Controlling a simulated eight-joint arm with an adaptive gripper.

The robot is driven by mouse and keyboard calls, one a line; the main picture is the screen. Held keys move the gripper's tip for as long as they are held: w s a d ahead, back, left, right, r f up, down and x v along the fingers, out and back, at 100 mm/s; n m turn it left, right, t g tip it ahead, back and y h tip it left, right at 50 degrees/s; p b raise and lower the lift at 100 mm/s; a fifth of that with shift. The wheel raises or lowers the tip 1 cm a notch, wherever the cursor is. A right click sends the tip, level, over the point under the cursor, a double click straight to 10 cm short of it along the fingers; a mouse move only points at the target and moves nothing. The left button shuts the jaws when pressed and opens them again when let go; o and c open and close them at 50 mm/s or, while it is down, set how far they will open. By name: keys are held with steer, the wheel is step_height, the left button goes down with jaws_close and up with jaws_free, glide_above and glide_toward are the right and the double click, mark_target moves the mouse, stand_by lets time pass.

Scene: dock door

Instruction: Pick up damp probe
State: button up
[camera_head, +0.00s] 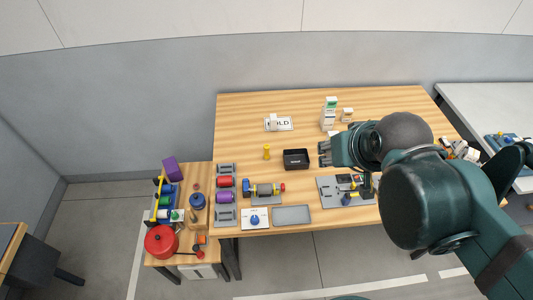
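No object can be told for certain as the damp probe at this size. A small yellow upright piece (266,152) with a wider top stands on the wooden table (240,115), left of a black open box (296,159). A grey board (333,194) with small dark and yellow parts lies at the table's front, partly behind my arm. My gripper (323,153) is over the table just right of the black box, pointing left. Its dark fingers look apart, with nothing seen between them. My arm hides much of the table's right side.
A grey tray (292,214) and a white card with a blue piece (255,219) lie at the front edge. Coloured rollers (225,182) stand in a rack. A sign (285,124) and white boxes (328,115) are at the back. A side table holds a red pot (161,241).

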steer(key=shift+w+m, duration=0.5)
steer(key=shift+w, duration=0.5)
steer(key=m+g+b, duration=0.6)
steer(key=m+g, duration=0.1)
steer(key=m, duration=0.7)
glide_above(266, 146)
step_height(266, 146, down, 28)
steer(key=shift+d+r, duration=0.1)
steer(key=shift+r, duration=0.1)
steer(key=shift+f, duration=0.35)
steer(key=shift+f, duration=1.25)
steer(key=shift+f, duration=0.2)
